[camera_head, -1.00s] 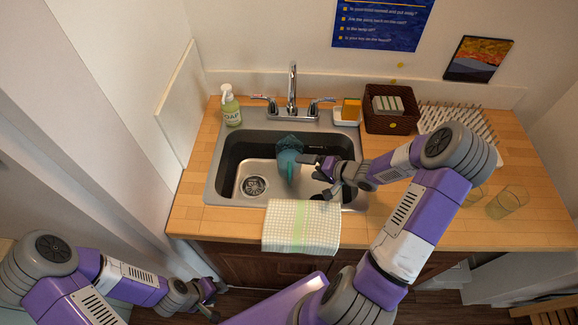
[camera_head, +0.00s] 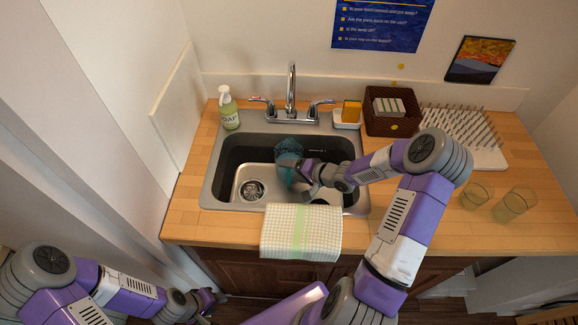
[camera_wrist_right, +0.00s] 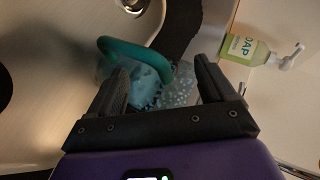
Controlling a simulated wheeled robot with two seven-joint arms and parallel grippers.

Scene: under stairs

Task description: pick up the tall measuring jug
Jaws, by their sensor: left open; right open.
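The tall measuring jug (camera_head: 288,150) is a bluish, see-through jug with a teal handle, standing in the sink (camera_head: 236,190). My right gripper (camera_head: 304,178) is open and low in the sink, close to the jug on its right side, and covers part of it. In the right wrist view the jug (camera_wrist_right: 182,92) shows beyond and between the fingers of the right gripper (camera_wrist_right: 158,88), with its teal handle loop toward the left finger. I cannot tell whether a finger touches it. My left gripper (camera_head: 208,303) is open and empty, low at the left, below the counter.
A soap bottle (camera_head: 229,108) stands at the sink's back left corner, and the faucet (camera_head: 291,95) rises behind the sink. A checked towel (camera_head: 300,232) hangs over the front edge. A basket (camera_head: 392,122), a drying rack (camera_head: 488,157) and two glasses (camera_head: 514,204) occupy the right counter.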

